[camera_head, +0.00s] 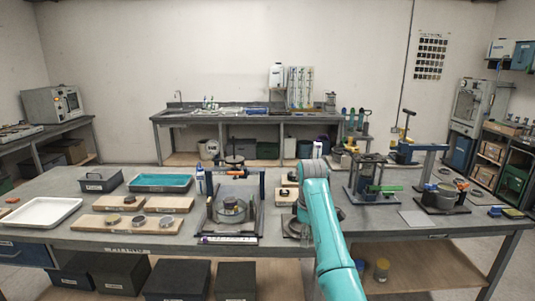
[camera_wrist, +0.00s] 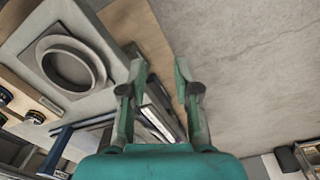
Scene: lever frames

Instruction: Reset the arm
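My teal arm reaches forward from the bottom of the head view over the workbench (camera_head: 385,232), and its wrist hides my gripper there. In the wrist view my gripper (camera_wrist: 160,72) has two green fingers set apart, with nothing seen between them. A grey plate with a raised round ring (camera_wrist: 72,66) lies to the left of the fingers in that view, apart from them. A wooden board (camera_wrist: 142,38) shows behind the fingers.
A white tray (camera_head: 40,212) and a teal tray (camera_head: 160,183) are at the left. A grey sheet (camera_head: 418,219) lies at the right.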

